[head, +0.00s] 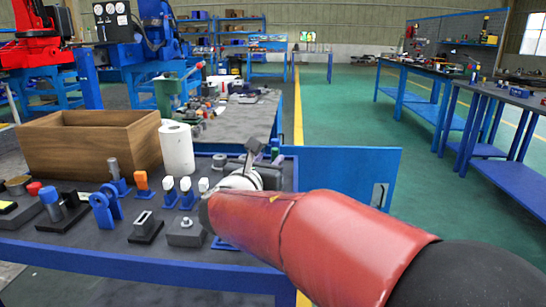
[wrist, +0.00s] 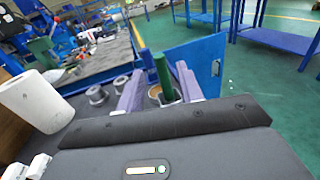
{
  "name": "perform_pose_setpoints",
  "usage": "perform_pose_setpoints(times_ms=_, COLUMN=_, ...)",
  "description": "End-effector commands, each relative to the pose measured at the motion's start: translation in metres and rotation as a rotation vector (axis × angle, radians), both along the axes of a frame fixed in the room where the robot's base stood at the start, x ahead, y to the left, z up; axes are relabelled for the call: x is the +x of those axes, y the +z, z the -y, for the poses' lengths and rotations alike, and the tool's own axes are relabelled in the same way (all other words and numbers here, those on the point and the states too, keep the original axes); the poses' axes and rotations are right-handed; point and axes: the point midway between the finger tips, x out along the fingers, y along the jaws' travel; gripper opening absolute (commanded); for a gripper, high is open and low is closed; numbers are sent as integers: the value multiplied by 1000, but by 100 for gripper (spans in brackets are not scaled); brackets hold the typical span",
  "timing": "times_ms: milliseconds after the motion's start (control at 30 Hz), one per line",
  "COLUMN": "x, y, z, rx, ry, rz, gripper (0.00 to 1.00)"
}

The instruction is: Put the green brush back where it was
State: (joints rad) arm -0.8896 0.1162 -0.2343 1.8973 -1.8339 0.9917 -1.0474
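The green brush (wrist: 162,72) appears in the wrist view as a dark green upright handle near the far edge of the table. My gripper (wrist: 158,80) is open, with one pale purple finger on each side of the handle. A gap shows between the left finger and the handle; the right finger is closer, and I cannot tell if it touches. The handle's lower end is partly hidden near a dark base and a tan round rim. In the head view, a bit of green (head: 275,154) shows beside my gripper (head: 256,150), mostly hidden by it.
The blue table (head: 150,268) holds a wooden box (head: 92,147), a paper towel roll (head: 177,149), blue clamps (head: 106,207) and several small stands. A blue panel (head: 345,170) extends right of the table. Grey round parts (wrist: 97,95) lie left of my gripper.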

Motion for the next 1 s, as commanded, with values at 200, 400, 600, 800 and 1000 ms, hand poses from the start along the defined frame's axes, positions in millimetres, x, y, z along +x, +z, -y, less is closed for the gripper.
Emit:
perform_pose_setpoints(times_ms=200, x=-43, y=0, z=-13, rx=0, ry=3, rz=1, gripper=37)
perform_pose_setpoints(times_ms=400, x=-62, y=1, z=-18, rx=1, ry=0, rz=0, gripper=37)
perform_pose_setpoints(times_ms=600, x=-64, y=1, z=-17, rx=4, ry=-4, rz=-1, gripper=37)
perform_pose_setpoints(times_ms=800, x=-74, y=-21, z=62, rx=290, ry=-176, rz=-78, gripper=37)
perform_pose_setpoints(times_ms=1000, x=-150, y=-84, z=187, rx=1035, ry=-630, rz=-117, gripper=37)
